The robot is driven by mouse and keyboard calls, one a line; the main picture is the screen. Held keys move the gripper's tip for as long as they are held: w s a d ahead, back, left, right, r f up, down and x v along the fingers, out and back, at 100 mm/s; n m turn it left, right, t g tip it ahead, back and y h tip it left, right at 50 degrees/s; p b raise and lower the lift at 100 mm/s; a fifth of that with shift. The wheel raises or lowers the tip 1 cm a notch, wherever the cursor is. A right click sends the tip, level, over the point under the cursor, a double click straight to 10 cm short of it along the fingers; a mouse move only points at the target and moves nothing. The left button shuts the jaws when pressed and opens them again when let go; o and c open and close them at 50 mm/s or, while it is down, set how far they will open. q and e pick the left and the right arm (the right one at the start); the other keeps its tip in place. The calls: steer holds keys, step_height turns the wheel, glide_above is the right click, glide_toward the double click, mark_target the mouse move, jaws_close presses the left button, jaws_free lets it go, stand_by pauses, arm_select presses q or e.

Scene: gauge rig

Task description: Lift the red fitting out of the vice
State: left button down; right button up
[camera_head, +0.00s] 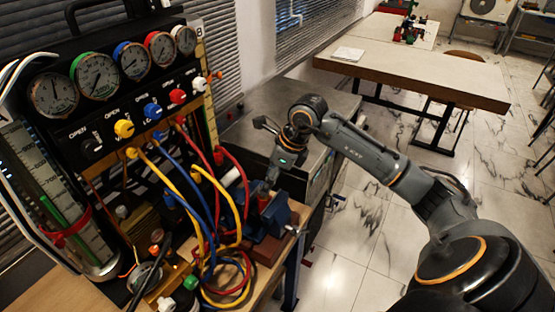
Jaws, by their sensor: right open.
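The blue vice (277,217) stands at the right end of the wooden bench, beside the gauge rig. A small red piece, which looks like the red fitting (263,201), shows upright at the vice jaws. Its lower part is hidden. My right gripper (263,154) is open above the vice, with its two fingers spread apart. One finger points to the upper left and the other reaches down close to the red piece. I cannot tell whether it touches it. My left gripper is not in view.
The gauge panel (100,120) with several dials and coloured knobs stands at the left. Yellow, blue and red hoses (208,215) loop down right beside the vice. A grey cabinet (318,140) stands behind my gripper. A table (420,75) stands further back.

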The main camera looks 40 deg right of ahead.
mark_target(262, 183)
steer(key=shift+p+x, duration=0.4)
steer(key=shift+x, duration=1.6)
steer(key=shift+c, duration=0.4)
jaws_close()
steer(key=c, duration=0.5)
jaws_free()
steer(key=shift+c, duration=0.2)
jaws_close()
steer(key=shift+w+a+r, duration=0.15)
steer(key=shift+w+r, duration=0.05)
steer(key=shift+w, duration=0.2)
steer(key=shift+r, duration=0.15)
steer(key=shift+r+p, duration=2.25)
steer(key=shift+r, duration=1.9)
